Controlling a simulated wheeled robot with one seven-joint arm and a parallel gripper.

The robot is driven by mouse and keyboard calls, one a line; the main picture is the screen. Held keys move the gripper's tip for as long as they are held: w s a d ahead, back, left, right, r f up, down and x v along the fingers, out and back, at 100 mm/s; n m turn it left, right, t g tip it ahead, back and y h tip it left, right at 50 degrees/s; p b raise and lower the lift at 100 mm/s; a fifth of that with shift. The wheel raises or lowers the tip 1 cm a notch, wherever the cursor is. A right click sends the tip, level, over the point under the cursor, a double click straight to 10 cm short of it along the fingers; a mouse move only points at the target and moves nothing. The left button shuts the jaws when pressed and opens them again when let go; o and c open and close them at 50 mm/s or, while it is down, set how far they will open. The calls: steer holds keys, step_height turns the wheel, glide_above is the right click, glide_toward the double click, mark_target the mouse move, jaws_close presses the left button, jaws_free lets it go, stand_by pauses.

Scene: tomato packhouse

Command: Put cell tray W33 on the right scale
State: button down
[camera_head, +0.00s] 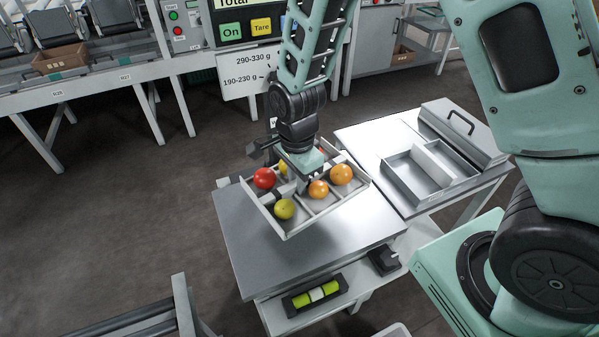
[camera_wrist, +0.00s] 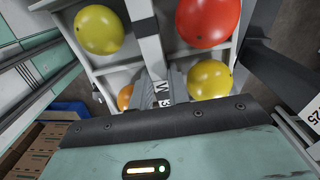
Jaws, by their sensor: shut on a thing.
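My gripper (camera_head: 303,178) is shut on the middle divider of a pale cell tray (camera_head: 326,208). The tray holds several tomatoes: a red one (camera_head: 264,178), a yellow one (camera_head: 284,209) and two orange ones (camera_head: 318,189) (camera_head: 341,174); others are partly hidden by my gripper. The tray hangs over the steel plate (camera_head: 245,250) of a scale and looks slightly tilted. I cannot tell whether it touches the plate. In the wrist view, the tray's divider (camera_wrist: 147,45) carries a label (camera_wrist: 160,88) with a W and a 3, partly hidden.
A steel side table (camera_head: 375,140) right of the scale bears an open metal box (camera_head: 415,195) and a handled lid (camera_head: 460,130). A display (camera_head: 250,25) and weight-range sign (camera_head: 247,78) stand behind. Rollers (camera_head: 130,325) are at lower left.

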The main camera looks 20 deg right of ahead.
steer(key=shift+f+b, duration=2.8)
steer(key=shift+f, duration=0.25)
steer(key=shift+f+b, duration=0.55)
steer(key=shift+f, duration=0.6)
steer(key=shift+f, duration=0.25)
steer(key=c, duration=1.3)
jaws_free()
steer(key=shift+c, duration=1.4)
steer(key=shift+r, duration=0.1)
step_height(320, 180, up, 7)
steer(key=p, duration=0.6)
steer(key=shift+p, duration=0.4)
